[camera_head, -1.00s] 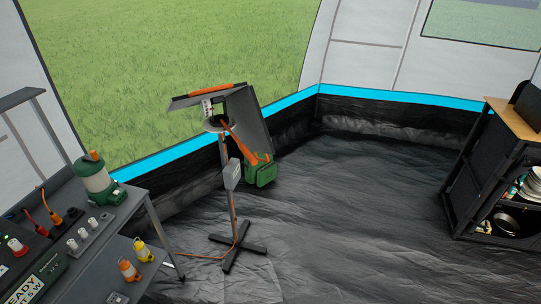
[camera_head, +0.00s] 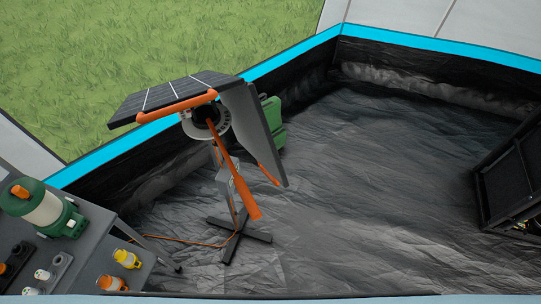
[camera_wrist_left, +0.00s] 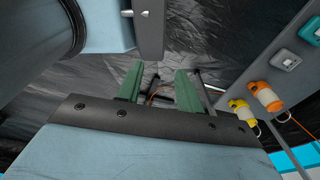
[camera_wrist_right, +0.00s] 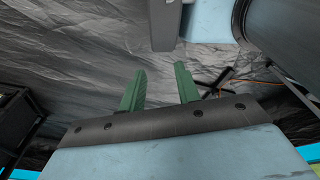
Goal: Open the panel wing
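The solar panel stand is in the middle of the head view. Its one wing (camera_head: 170,95) is spread nearly flat, with dark cells on top and an orange bar on its near edge. The other wing (camera_head: 258,130) hangs down steeply on the right, its grey back showing and an orange strip on its edge. An orange handle (camera_head: 233,170) slants down from the round hub (camera_head: 207,124). My left gripper (camera_wrist_left: 158,77) is open and empty in the left wrist view. My right gripper (camera_wrist_right: 160,75) is open and empty in the right wrist view. Neither gripper shows in the head view.
A grey table (camera_head: 95,235) with a green lantern (camera_head: 42,207) and orange and yellow plugs stands at the left. A green bag (camera_head: 273,122) is behind the hanging wing. The stand's cross foot (camera_head: 240,238) rests on the floor. A dark cabinet (camera_head: 510,180) is at the right. The floor between is clear.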

